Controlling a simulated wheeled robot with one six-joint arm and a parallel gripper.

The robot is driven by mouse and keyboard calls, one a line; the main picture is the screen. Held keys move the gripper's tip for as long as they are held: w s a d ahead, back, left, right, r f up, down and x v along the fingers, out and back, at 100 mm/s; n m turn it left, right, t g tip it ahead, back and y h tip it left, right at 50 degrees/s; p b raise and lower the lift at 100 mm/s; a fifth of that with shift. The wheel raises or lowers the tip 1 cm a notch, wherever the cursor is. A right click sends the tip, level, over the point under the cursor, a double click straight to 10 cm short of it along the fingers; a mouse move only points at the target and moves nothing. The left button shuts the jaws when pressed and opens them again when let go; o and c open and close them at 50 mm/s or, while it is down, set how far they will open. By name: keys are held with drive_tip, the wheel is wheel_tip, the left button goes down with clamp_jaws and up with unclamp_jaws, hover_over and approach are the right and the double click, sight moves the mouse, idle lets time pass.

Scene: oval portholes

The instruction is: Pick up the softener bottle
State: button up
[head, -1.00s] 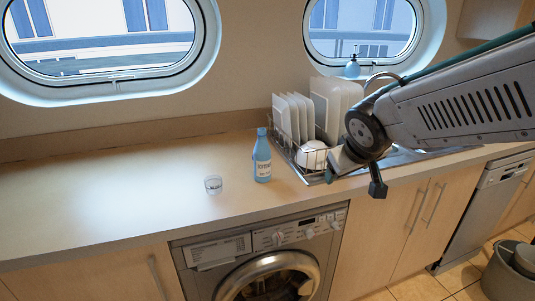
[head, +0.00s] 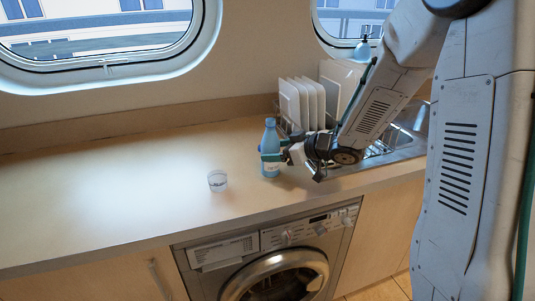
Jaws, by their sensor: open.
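The softener bottle (head: 270,136) is light blue with a pale label. It stands upright on the wooden counter, in front of and to the left of the dish rack. My gripper (head: 272,156) is at the bottle's upper body, reaching in from the right. One finger shows across the front of the bottle, and part of the label is hidden behind it. The jaws are open. The far finger is hidden, so I cannot tell whether either finger touches the bottle.
A dish rack with white plates (head: 301,103) is close behind my gripper. A blue soap dispenser (head: 362,50) stands farther back. The counter's left side is clear. A washing machine (head: 270,262) is below.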

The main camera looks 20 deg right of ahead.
sight(265, 149)
drive_tip(key=x, duration=0.5)
drive_tip(key=shift+d, duration=0.1)
drive_tip(key=shift+r, duration=0.1)
drive_tip(key=c, duration=1.5)
drive_tip(key=shift+o, duration=0.2)
drive_tip(key=shift+r, duration=0.15)
